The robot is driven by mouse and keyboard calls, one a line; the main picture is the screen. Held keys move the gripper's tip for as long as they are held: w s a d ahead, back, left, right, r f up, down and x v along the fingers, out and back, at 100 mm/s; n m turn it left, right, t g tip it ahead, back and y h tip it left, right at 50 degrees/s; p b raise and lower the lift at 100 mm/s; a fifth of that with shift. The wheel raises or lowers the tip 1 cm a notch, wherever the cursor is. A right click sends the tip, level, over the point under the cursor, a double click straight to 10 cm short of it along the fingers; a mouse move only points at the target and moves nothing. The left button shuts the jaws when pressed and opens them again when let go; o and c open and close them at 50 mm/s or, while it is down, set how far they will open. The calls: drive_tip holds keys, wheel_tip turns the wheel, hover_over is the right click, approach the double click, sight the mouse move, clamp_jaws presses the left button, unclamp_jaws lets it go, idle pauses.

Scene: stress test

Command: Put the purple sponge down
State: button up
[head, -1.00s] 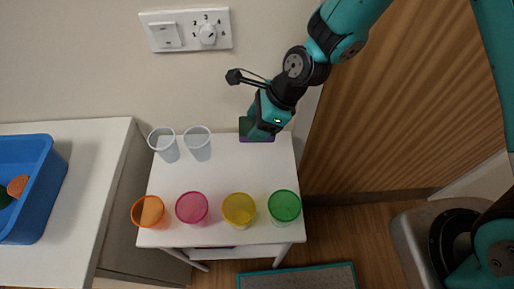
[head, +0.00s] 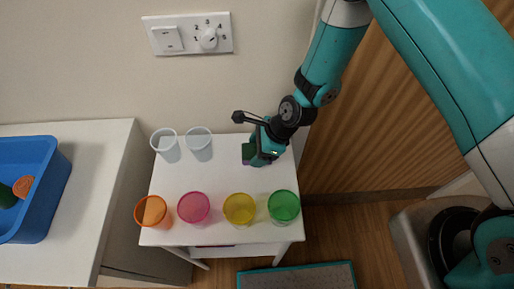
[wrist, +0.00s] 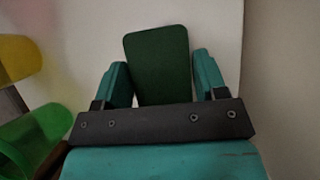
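The purple sponge (head: 248,152) shows a dark green face with a thin purple edge in the head view, over the back right of the small white table (head: 225,175). In the wrist view the sponge (wrist: 158,62) shows only its dark green face, between the two teal fingers. My gripper (head: 257,154) has a finger against each side of it; the gripper also shows in the wrist view (wrist: 162,80). I cannot tell whether the sponge touches the table top.
Two clear cups (head: 199,146) stand at the back left of the table. Orange (head: 151,211), pink (head: 194,207), yellow (head: 239,208) and green (head: 284,206) cups line the front. The table's middle is clear. A blue bin (head: 38,205) sits on the left counter.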

drive_tip(key=shift+o, duration=1)
drive_tip(key=shift+f, duration=0.25)
drive_tip(key=b+v, duration=0.3)
drive_tip(key=v, duration=1.4)
drive_tip(key=s+d+r+n+h, duration=0.1)
drive_tip(key=s+d+r+n, duration=0.2)
drive_tip(key=s+r+n, duration=1.3)
drive_tip(key=shift+r+n+h, duration=0.4)
drive_tip(key=shift+r+n, duration=0.6)
drive_tip(key=shift+n, duration=3.8)
